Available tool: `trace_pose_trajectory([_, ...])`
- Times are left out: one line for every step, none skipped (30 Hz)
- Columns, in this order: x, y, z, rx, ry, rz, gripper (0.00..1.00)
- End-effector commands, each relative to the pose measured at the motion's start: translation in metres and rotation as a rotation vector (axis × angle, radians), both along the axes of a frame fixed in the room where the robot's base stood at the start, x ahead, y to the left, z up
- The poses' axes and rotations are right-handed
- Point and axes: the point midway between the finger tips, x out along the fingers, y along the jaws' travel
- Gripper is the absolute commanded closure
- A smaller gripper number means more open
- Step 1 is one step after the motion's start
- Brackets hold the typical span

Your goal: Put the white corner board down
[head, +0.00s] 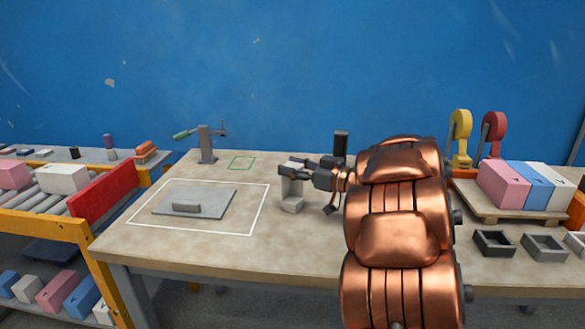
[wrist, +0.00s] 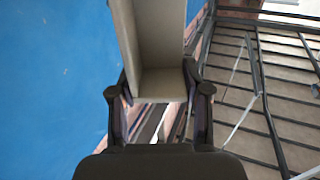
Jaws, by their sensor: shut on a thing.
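The white corner board (head: 292,188) is a pale L-shaped piece held upright in my gripper (head: 293,171). In the wrist view the corner board (wrist: 158,45) runs up from between the two dark fingers, with its inner corner facing the camera. My gripper is shut on it, one finger at each side. The board is over the table (head: 290,245), right of the white outlined area. I cannot tell whether its foot touches the table top.
A grey plate (head: 212,201) with a small handle block lies inside the white outline. A lever clamp (head: 206,145) stands behind it, beside a small green outline (head: 242,163). Pink, blue and white blocks (head: 505,186) sit on a pallet at right. The front table area is clear.

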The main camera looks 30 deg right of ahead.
Motion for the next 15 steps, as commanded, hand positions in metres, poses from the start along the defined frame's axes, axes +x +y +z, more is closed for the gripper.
trace_pose_trajectory([0.0, -0.0001, -0.001, 0.001, 0.0, 0.0, 1.0])
trace_pose_trajectory([0.0, -0.0001, -0.0018, 0.001, 0.0, 0.0, 1.0])
trace_pose_trajectory([0.0, 0.0, -0.0025, 0.0, 0.0, 0.0, 0.52])
trace_pose_trajectory([0.0, -0.0001, -0.0025, 0.0, 0.0, 0.0, 0.49])
trace_pose_trajectory([0.0, -0.0001, -0.0024, 0.0, 0.0, 0.0, 0.45])
trace_pose_trajectory([0.0, -0.0001, -0.0023, 0.0, 0.0, 0.0, 0.41])
trace_pose_trajectory([0.0, -0.0001, -0.0023, 0.0, 0.0, 0.0, 0.38])
trace_pose_trajectory([0.0, -0.0001, -0.0023, 0.0, 0.0, 0.0, 0.35])
trace_pose_trajectory([0.0, -0.0001, -0.0024, 0.0, 0.0, 0.0, 0.31])
trace_pose_trajectory([0.0, -0.0001, -0.0024, 0.0, 0.0, 0.0, 0.28])
trace_pose_trajectory([0.0, -0.0001, -0.0024, 0.0, 0.0, 0.0, 0.28])
trace_pose_trajectory([0.0, -0.0001, -0.0024, 0.0, 0.0, 0.0, 0.28])
trace_pose_trajectory([0.0, -0.0001, -0.0024, 0.0, 0.0, 0.0, 0.28])
trace_pose_trajectory([0.0, -0.0001, -0.0024, 0.0, 0.0, 0.0, 0.28])
trace_pose_trajectory([0.0, -0.0001, -0.0024, 0.0, 0.0, 0.0, 0.28])
